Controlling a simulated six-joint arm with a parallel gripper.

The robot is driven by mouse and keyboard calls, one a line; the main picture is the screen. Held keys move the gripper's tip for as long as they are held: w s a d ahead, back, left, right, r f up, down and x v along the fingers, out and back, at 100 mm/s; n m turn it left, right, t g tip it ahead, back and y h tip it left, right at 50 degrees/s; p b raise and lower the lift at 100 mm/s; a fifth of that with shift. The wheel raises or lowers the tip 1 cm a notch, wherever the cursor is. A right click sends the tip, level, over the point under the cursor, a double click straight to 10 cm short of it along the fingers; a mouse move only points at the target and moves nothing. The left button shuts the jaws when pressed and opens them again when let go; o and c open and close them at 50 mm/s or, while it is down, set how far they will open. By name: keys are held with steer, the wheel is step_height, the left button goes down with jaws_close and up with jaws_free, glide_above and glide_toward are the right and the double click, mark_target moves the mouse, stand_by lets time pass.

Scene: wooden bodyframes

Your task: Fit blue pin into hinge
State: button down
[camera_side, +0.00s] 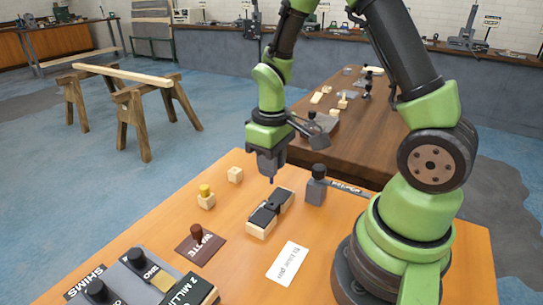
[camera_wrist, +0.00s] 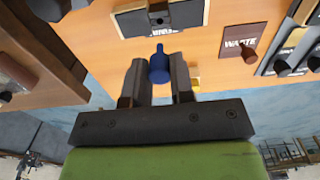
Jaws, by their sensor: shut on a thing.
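The blue pin (camera_wrist: 159,66) stands out in the wrist view between the two dark fingers of my gripper (camera_wrist: 158,75), which is shut on it. In the side view only the pin's lower end (camera_side: 271,181) shows below my gripper (camera_side: 270,168), pointing down. The black hinge (camera_side: 264,214) lies on a pale wooden block on the table. My gripper holds the pin above the table near the hinge's far end, with a visible gap between them.
A small wooden block (camera_side: 235,175) and a yellow-topped block (camera_side: 206,197) stand left of the hinge. A dark bottle-like piece (camera_side: 317,186) stands to its right. A white card (camera_side: 288,263), a WASTE pad (camera_side: 200,246) and black-knobbed items (camera_side: 137,258) lie nearer the front.

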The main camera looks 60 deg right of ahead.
mark_target(272, 181)
steer(key=shift+f, duration=2.25)
steer(key=shift+f, duration=1.95)
steer(key=c, duration=0.9)
jaws_free()
step_height(272, 181, up, 10)
